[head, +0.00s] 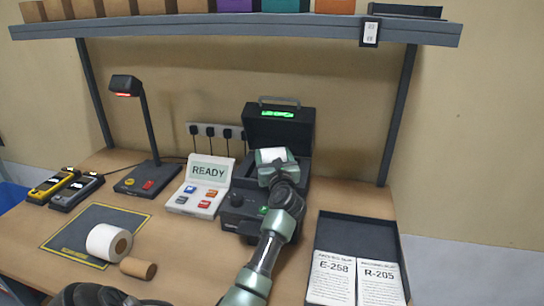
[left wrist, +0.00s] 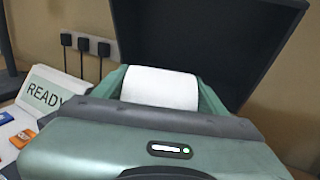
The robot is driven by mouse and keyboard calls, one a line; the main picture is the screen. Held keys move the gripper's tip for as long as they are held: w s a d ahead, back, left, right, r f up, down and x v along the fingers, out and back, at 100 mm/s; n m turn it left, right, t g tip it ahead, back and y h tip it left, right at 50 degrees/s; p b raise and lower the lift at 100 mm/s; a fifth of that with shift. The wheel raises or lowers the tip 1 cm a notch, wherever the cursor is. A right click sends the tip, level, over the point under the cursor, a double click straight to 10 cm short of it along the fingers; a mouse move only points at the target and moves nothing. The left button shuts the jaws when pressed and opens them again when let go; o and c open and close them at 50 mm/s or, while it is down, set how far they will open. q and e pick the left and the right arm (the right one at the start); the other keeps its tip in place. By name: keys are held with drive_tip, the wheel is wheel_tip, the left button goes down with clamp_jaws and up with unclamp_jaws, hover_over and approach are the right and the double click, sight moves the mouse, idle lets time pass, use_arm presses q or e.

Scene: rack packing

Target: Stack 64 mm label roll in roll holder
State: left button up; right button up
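My left gripper (head: 271,160) reaches over the black label printer (head: 240,212), whose lid (head: 280,128) stands open. A white label roll (head: 273,154) sits between its fingers. In the left wrist view the roll (left wrist: 160,88) shows with a green finger on each side, apparently touching both, in front of the raised dark lid (left wrist: 205,40). The roll holder inside the printer is hidden behind my gripper, so I cannot tell whether the roll rests in it. Another white roll (head: 104,241) lies on the dark mat at the left. My right gripper is not in view.
A brown cylinder (head: 138,268) lies by the mat (head: 75,222). A READY display (head: 210,172) stands left of the printer, with a lamp or scanner stand (head: 149,140) beyond. A black tray (head: 353,228) with packing slips is at the right. A shelf (head: 230,26) spans above.

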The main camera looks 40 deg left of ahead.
use_arm(q)
drive_tip(key=shift+o, duration=1.2)
drive_tip(key=shift+d+f, duration=0.2)
drive_tip(key=shift+f, duration=0.75)
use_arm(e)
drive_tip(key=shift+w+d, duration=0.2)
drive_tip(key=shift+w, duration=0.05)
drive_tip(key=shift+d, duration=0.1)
use_arm(q)
drive_tip(key=shift+r, duration=0.15)
drive_tip(key=shift+r+p, duration=0.55)
drive_tip(key=v, duration=0.1)
drive_tip(key=p+v, duration=0.1)
drive_tip(key=shift+d+f, duration=0.1)
drive_tip(key=shift+d, duration=0.35)
drive_tip(key=v, duration=0.3)
drive_tip(key=p+v, duration=0.1)
drive_tip(key=v, duration=0.5)
drive_tip(key=shift+s+a+r, duration=0.15)
drive_tip(key=shift+r, duration=0.25)
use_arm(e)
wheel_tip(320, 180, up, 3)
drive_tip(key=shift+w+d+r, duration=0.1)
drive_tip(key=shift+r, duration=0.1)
use_arm(q)
drive_tip(key=shift+r, duration=0.15)
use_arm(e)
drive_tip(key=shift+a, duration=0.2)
